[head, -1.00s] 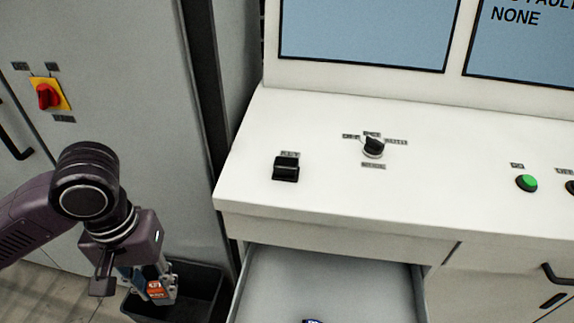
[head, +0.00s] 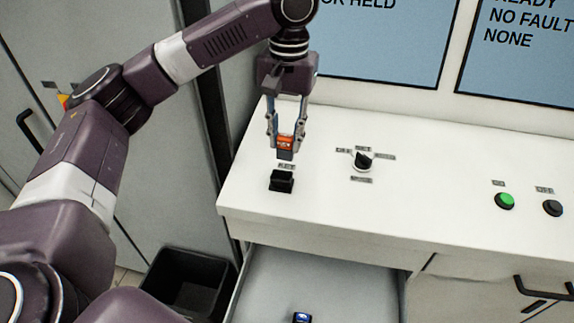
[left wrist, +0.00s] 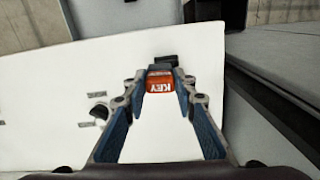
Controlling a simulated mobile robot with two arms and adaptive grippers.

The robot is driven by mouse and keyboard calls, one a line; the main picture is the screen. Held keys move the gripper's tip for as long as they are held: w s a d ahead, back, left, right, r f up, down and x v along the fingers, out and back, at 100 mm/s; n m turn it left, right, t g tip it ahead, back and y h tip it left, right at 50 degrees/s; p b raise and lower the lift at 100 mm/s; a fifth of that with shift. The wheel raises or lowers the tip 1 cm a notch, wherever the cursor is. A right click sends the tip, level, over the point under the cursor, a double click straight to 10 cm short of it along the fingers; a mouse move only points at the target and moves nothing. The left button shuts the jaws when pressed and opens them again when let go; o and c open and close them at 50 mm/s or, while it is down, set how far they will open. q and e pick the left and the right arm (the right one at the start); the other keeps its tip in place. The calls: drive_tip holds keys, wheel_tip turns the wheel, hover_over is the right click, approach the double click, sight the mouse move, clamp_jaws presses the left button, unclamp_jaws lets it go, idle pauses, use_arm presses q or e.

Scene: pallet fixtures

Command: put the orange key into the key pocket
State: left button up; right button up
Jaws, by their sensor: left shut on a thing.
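The orange key (head: 286,141) is held between the fingers of my left gripper (head: 286,137), above the white console top. In the left wrist view the orange key (left wrist: 160,82), marked KEY, sits between the two fingertips (left wrist: 160,76). The key pocket (head: 281,181) is a small black holder on the console's left part, with a label behind it. In the head view the key is above and slightly behind the pocket, apart from it. In the left wrist view the pocket (left wrist: 166,59) shows partly behind the key. My right gripper is not in view.
A black rotary switch (head: 363,161) stands right of the pocket, with a green button (head: 505,201) and a black button (head: 552,208) farther right. Screens rise behind. An open drawer (head: 330,280) below holds a blue item (head: 302,318). A dark bin (head: 190,282) stands at lower left.

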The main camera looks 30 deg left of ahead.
sight(281, 149)
use_arm(q)
wheel_tip(281, 149, up, 8)
drive_tip(key=w+a+p, duration=0.2)
drive_tip(key=w+a, duration=0.1)
drive_tip(key=shift+n, duration=0.4)
wheel_tip(281, 149, down, 15)
drive_tip(key=shift+s+d+r+p, duration=0.1)
drive_tip(key=shift+r+p, duration=0.1)
drive_tip(key=shift+p, duration=0.35)
wheel_tip(281, 149, down, 5)
drive_tip(key=shift+p, duration=0.75)
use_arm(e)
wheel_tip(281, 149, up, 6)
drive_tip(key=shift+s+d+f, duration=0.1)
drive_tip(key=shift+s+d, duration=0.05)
use_arm(q)
drive_tip(key=o, duration=0.7)
drive_tip(key=shift+f, duration=0.15)
drive_tip(key=shift+c, duration=0.2)
drive_tip(key=o, duration=0.4)
drive_tip(key=shift+o, duration=0.2)
